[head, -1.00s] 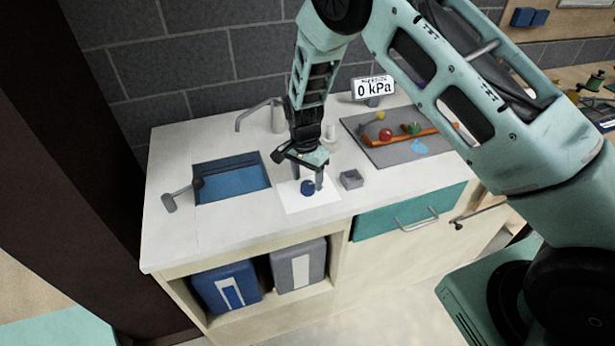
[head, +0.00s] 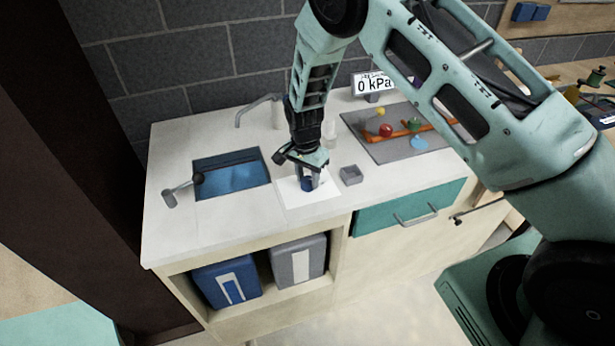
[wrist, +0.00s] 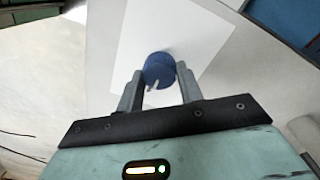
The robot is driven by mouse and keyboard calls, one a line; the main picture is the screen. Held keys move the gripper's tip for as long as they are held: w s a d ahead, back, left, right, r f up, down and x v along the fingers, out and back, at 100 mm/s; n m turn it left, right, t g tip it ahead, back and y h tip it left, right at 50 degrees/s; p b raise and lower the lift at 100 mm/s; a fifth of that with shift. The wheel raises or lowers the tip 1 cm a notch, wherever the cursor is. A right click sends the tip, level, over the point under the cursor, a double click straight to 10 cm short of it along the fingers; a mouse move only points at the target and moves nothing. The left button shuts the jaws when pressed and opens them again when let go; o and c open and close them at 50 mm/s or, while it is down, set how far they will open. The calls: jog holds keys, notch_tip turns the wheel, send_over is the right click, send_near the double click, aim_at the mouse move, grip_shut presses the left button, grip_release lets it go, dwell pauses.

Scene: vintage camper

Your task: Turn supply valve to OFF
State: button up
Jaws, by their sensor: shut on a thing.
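A small blue round knob (head: 306,184) with a pale pointer stands on a white sheet (head: 325,191) on the counter. It looks like the supply valve, but I can read no ON or OFF marking. My gripper (head: 309,181) reaches down from above and is shut on the blue knob. In the wrist view, the knob (wrist: 157,66) sits between my gripper's two grey fingertips (wrist: 160,73), one on each side. The pale pointer points down toward my gripper's body. Behind, a display (head: 375,84) reads 0 kPa.
A small grey open box (head: 351,175) stands just right of the sheet. A blue sink (head: 232,180) with a tap and a black-knobbed lever (head: 184,187) lie left. A grey mat (head: 376,148) with several small items is at right.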

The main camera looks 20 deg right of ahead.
aim_at(305, 182)
jog(key=shift+n, duration=0.3)
jog(key=n+b, duration=0.2)
jog(key=n, duration=0.1)
jog(key=shift+f+n+b, duration=0.1)
jog(key=shift+n+b, duration=0.3)
jog(key=n+b, duration=0.2)
jog(key=n, duration=0.2)
jog(key=n+b, duration=0.1)
jog(key=n, duration=0.4)
jog(key=shift+t+b, duration=0.3)
jog(key=n, duration=0.4)
jog(key=shift+b, duration=0.4)
jog(key=shift+r+n, duration=0.2)
jog(key=shift+n, duration=0.1)
jog(key=o, duration=1)
jog(key=shift+s, duration=0.1)
jog(key=r+b, duration=0.1)
jog(key=r, duration=0.4)
jog(key=r+b, duration=0.1)
jog(key=r, duration=0.5)
jog(key=r+b, duration=0.1)
jog(key=r, duration=0.5)
jog(key=shift+s+a+r, duration=0.15)
jog(key=shift+s+a, duration=0.1)
jog(key=shift+a, duration=0.15)
